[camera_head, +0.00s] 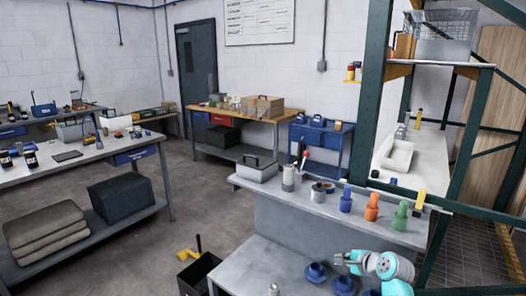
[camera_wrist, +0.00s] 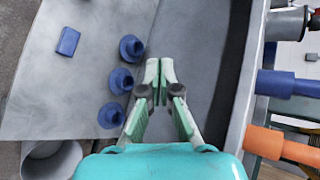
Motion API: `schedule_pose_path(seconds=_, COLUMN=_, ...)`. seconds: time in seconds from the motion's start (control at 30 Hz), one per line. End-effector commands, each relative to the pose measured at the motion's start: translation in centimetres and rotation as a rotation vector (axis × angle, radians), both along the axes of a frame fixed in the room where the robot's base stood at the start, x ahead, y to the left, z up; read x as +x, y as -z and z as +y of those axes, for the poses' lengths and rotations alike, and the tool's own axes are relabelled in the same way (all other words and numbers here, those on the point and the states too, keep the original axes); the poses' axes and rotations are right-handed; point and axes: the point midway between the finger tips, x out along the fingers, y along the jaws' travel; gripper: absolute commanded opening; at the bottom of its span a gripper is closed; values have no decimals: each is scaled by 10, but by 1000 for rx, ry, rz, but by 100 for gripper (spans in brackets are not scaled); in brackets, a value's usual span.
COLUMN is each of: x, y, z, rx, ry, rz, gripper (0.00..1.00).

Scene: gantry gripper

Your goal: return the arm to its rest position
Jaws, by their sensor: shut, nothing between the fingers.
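My gripper (camera_wrist: 160,72) is shut and empty in the wrist view, with its pale green fingertips together over grey metal. In the head view my gripper (camera_head: 342,259) shows at the lower right, at the end of my turquoise arm, in front of the raised grey shelf. Blue flanged parts (camera_wrist: 120,80) stand in a row just left of the fingers in the wrist view, apart from them. Two of them show in the head view on the lower bench (camera_head: 255,262), the nearer one (camera_head: 343,284) just below my gripper.
Blue (camera_head: 346,199), orange (camera_head: 371,208) and green (camera_head: 399,216) bottle-like parts stand on the raised shelf (camera_head: 310,208) close to my arm. A dark green rack post (camera_head: 368,90) rises behind it. A black bin (camera_head: 199,273) stands left of the bench. The floor further left is open.

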Motion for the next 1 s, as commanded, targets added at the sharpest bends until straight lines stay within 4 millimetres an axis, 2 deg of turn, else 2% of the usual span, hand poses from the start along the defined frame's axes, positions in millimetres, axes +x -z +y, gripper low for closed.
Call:
schedule_pose_path(seconds=0.03, x=-15, y=23, z=5, rx=-26, ry=-2, rz=-7, gripper=0)
schedule_pose_path(seconds=0.2, x=-59, y=78, z=16, rx=-131, ry=-10, rz=-53, gripper=0)
schedule_pose_path(seconds=0.37, x=-106, y=121, z=27, rx=-236, ry=-23, rz=-94, gripper=0)
schedule_pose_path(seconds=0.5, x=-152, y=152, z=35, rx=-333, ry=-38, rz=-127, gripper=0)
schedule_pose_path(seconds=0.73, x=-233, y=187, z=46, rx=-497, ry=-71, rz=-180, gripper=0)
schedule_pose_path(seconds=1.0, x=-331, y=202, z=57, rx=-701, ry=-125, rz=-240, gripper=0)
